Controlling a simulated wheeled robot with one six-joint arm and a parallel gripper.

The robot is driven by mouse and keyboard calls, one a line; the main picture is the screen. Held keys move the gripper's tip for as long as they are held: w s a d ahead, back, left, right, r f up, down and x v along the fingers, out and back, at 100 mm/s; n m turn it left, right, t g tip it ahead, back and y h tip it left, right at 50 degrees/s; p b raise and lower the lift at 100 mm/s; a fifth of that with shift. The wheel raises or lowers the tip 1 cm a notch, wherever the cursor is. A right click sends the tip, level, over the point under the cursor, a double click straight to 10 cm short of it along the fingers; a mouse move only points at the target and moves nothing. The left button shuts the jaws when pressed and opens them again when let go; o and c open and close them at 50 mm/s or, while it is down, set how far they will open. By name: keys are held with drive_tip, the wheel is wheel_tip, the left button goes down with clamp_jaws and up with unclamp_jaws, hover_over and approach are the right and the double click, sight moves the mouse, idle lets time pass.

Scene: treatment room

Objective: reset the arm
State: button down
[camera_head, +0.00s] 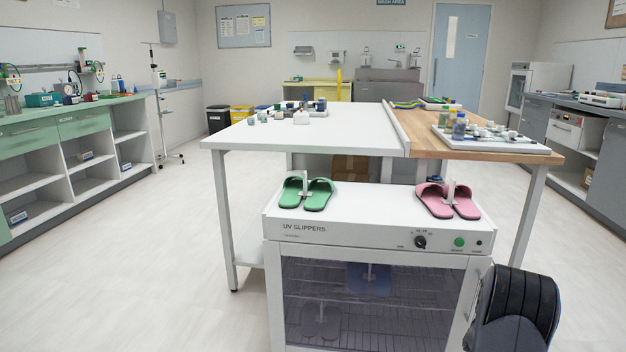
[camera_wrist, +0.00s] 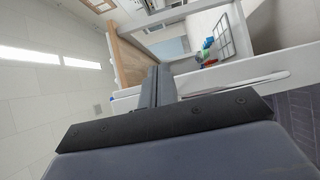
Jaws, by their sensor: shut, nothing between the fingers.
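My gripper (camera_wrist: 156,88) shows in the wrist view with its dark fingers together and nothing between them. In the head view, a black and grey part of my arm (camera_head: 517,305) stands at the lower right, beside the right side of the slipper cabinet. The fingertips cannot be made out in the head view. The wrist view is tilted and shows the wooden table edge and a white frame beyond the fingers.
The white UV slippers cabinet (camera_head: 345,236) stands close in front, with green slippers (camera_head: 307,193) and pink slippers (camera_head: 448,200) on top. Behind it is a white and wood table (camera_head: 330,130) bearing a tray (camera_head: 490,146) of bottles. Open floor (camera_head: 130,260) lies to the left.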

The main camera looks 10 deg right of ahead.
drive_tip(key=shift+w+d, duration=0.25)
drive_tip(key=shift+w, duration=0.2)
drive_tip(key=shift+a, duration=0.1)
